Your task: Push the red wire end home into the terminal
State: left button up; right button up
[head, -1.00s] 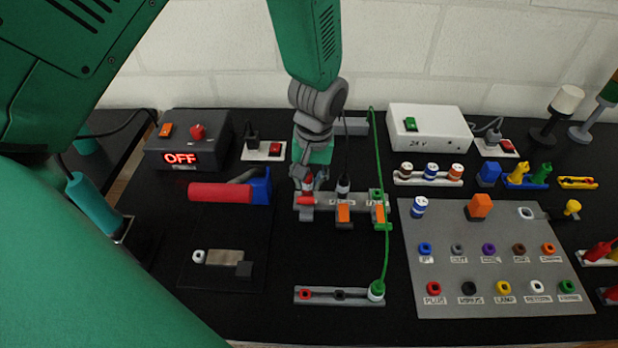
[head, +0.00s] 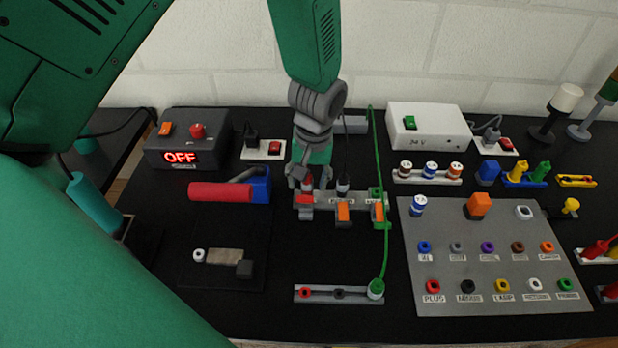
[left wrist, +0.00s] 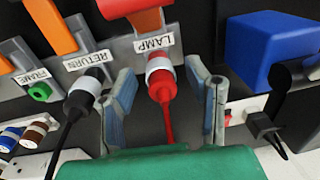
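The red wire end (left wrist: 161,85), with a white collar, points into the terminal block (head: 325,197) at the LAMP label (left wrist: 154,43). Its collar is close to the block's face; I cannot tell how deep it sits. The red lever (left wrist: 128,8) is just beyond the label. My left gripper (left wrist: 160,72) is open, one finger on each side of the red wire end, with gaps showing on both sides. In the head view the left gripper (head: 306,183) hides most of that wire end. My right gripper is not in view.
A black wire end (left wrist: 84,92) is beside it at the RETURN label, and a green plug (left wrist: 39,91) at FRAME. A blue holder (head: 261,185) with a red-handled tool (head: 220,191) stands left of the block. A small socket strip (head: 322,294) lies in front, with clear table between.

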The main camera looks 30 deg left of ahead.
pick_arm(q)
jog(key=shift+r, duration=0.1)
notch_tip(320, 180, up, 12)
jog(key=shift+w+d, duration=0.3)
jog(key=shift+d, duration=0.15)
dwell(0.6)
